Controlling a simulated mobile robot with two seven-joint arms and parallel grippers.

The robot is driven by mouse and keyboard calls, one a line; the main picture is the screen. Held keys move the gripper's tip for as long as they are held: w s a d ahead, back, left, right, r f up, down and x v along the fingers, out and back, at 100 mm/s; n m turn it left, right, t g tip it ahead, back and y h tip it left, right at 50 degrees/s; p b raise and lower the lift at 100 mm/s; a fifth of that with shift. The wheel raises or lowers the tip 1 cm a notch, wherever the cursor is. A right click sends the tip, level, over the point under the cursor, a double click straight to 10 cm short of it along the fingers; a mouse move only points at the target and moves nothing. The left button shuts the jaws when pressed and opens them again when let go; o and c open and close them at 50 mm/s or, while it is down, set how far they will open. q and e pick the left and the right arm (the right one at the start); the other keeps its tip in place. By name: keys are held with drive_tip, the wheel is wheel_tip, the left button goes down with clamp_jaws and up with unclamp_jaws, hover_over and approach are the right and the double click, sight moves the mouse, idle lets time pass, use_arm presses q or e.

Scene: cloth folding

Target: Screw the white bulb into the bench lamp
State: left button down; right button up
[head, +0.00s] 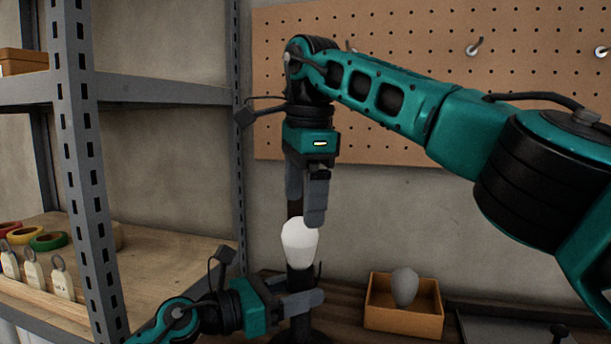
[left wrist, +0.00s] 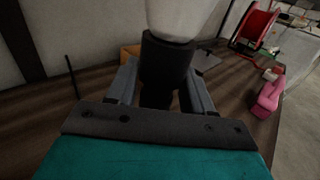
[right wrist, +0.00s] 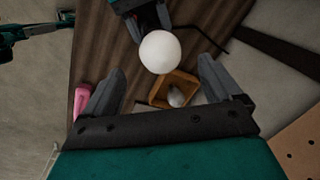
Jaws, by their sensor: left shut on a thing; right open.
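The white bulb (head: 299,243) stands upright in the black socket of the bench lamp (head: 299,281). In the left wrist view the bulb (left wrist: 180,17) sits at the top of the dark socket (left wrist: 165,65); its thread is not visible. My left gripper (head: 300,302) is shut around the lamp's stem below the bulb. My right gripper (head: 308,214) points down, open, just above the bulb. In the right wrist view the round bulb top (right wrist: 160,52) lies between the spread fingertips, with gaps on both sides.
A wooden box (head: 403,322) holding a grey bulb (head: 405,287) stands right of the lamp. A metal shelf (head: 84,160) with tape rolls (head: 48,241) and tags is at left. A pegboard (head: 400,150) hangs behind. A pink object (left wrist: 268,98) and red spool (left wrist: 254,25) lie farther along the bench.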

sight(296, 245)
use_arm(q)
drive_tip(key=shift+r, duration=0.1)
use_arm(e)
drive_tip(key=r+n, duration=0.2)
drive_tip(key=n, duration=0.1)
drive_tip(key=r+n, duration=0.1)
drive_tip(key=shift+s+d+r+n+y, duration=0.1)
drive_tip(key=shift+s+d+n+y, duration=0.05)
drive_tip(key=shift+s+n+y, duration=0.2)
drive_tip(key=f, duration=0.4)
drive_tip(key=w+a+f, duration=0.1)
drive_tip(key=f, duration=0.7)
drive_tip(key=shift+w+a, duration=0.25)
drive_tip(key=shift+w, duration=0.05)
drive_tip(key=shift+c, duration=0.2)
drive_tip(key=c, duration=1.1)
drive_tip(key=shift+r, duration=0.1)
drive_tip(key=o, duration=1.2)
